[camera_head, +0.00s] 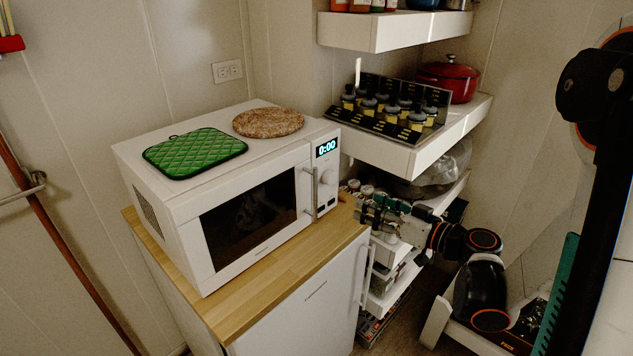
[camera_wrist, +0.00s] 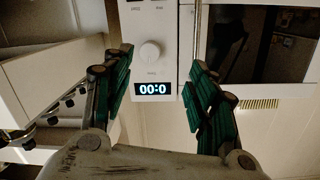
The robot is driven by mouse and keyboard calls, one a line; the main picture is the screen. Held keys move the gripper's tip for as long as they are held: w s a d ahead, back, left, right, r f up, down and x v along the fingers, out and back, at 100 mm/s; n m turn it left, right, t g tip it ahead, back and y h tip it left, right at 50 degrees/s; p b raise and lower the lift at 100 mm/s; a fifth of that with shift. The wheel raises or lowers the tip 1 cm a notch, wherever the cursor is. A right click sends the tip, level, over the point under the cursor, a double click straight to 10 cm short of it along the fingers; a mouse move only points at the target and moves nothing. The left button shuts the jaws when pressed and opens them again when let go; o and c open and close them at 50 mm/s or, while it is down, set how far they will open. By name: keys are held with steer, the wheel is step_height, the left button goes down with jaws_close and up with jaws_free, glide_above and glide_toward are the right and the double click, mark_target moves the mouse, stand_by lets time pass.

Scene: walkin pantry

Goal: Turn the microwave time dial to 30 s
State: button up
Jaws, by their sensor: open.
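The white microwave (camera_head: 230,190) stands on a wooden counter, its door shut and its display (camera_head: 326,147) reading 0:00. The white round time dial (camera_head: 326,177) is below the display on the control panel. In the wrist view, which is upside down, the dial (camera_wrist: 150,51) and the lit display (camera_wrist: 152,89) lie between my fingers in the picture. My gripper (camera_head: 362,208) is open and empty, right of the panel; its green-padded fingers (camera_wrist: 162,68) are apart from the dial. The exact gap to the panel is hard to tell.
A green pot holder (camera_head: 195,152) and a round cork mat (camera_head: 268,122) lie on the microwave. The vertical door handle (camera_head: 313,192) is beside the panel. Shelves with a spice rack (camera_head: 390,105) and a red pot (camera_head: 449,79) stand right, close to my arm.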

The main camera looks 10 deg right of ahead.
mark_target(332, 180)
steer(key=shift+t, duration=0.7)
steer(key=b+x, duration=0.1)
steer(key=x, duration=0.3)
steer(key=b+x, duration=0.1)
steer(key=x, duration=0.3)
steer(key=d+x, duration=0.1)
steer(key=x, duration=0.4)
steer(key=shift+w+r+b, duration=0.2)
steer(key=shift+w+b, duration=0.2)
steer(key=shift+w, duration=0.05)
steer(key=c, duration=1.1)
